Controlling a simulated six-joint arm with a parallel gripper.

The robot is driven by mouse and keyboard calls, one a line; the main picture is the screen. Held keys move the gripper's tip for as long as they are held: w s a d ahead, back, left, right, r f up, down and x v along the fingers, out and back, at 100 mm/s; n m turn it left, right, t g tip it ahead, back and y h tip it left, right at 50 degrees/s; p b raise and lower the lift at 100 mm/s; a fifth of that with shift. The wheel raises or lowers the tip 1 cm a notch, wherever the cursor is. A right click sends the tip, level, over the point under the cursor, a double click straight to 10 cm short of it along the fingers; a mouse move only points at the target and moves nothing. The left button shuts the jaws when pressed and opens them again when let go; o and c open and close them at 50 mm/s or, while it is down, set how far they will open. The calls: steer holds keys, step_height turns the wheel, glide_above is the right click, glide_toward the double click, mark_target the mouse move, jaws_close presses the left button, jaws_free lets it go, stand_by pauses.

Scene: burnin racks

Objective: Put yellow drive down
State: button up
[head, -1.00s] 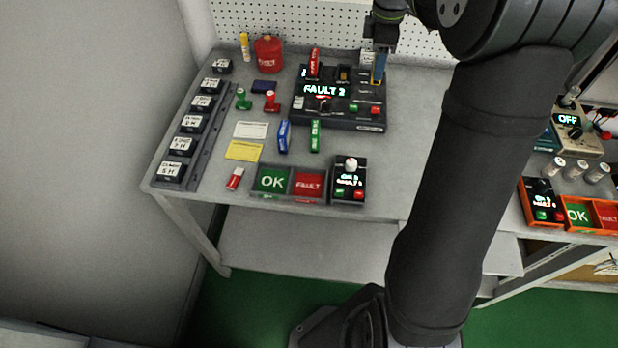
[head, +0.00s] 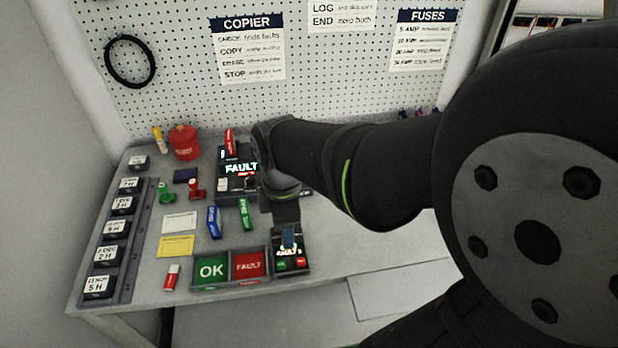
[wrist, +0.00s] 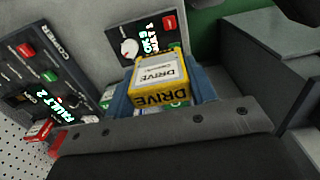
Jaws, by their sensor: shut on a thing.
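My gripper (wrist: 162,88) is shut on the yellow drive (wrist: 157,72), which sits between its blue fingers in the wrist view with its "DRIVE" label showing. In the head view my gripper (head: 288,238) hangs over the small black box with a lit display (head: 292,263), at the front of the bench. The yellow drive cannot be made out in the head view. In the wrist view the small black box (wrist: 133,30) lies just beyond the drive; whether they touch is unclear.
Left of the small box is a grey tray with a green OK bay (head: 210,270) and a red FAULT bay (head: 248,265). Behind are blue (head: 214,222) and green (head: 246,214) drives. The copier (head: 238,182) reads FAULT and is partly hidden by my arm. Bench right of the box is clear.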

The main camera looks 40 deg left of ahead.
steer(key=s+a+f, duration=0.3)
steer(key=s+a, duration=0.1)
steer(key=s+a+f, duration=0.2)
steer(key=a, duration=0.1)
steer(key=shift+f, duration=0.3)
steer(key=shift+s+f, duration=0.15)
steer(key=shift+f, duration=1.9)
steer(key=shift+f, duration=0.15)
steer(key=o, duration=1.1)
step_height(320, 180, up, 12)
steer(key=shift+r, duration=0.2)
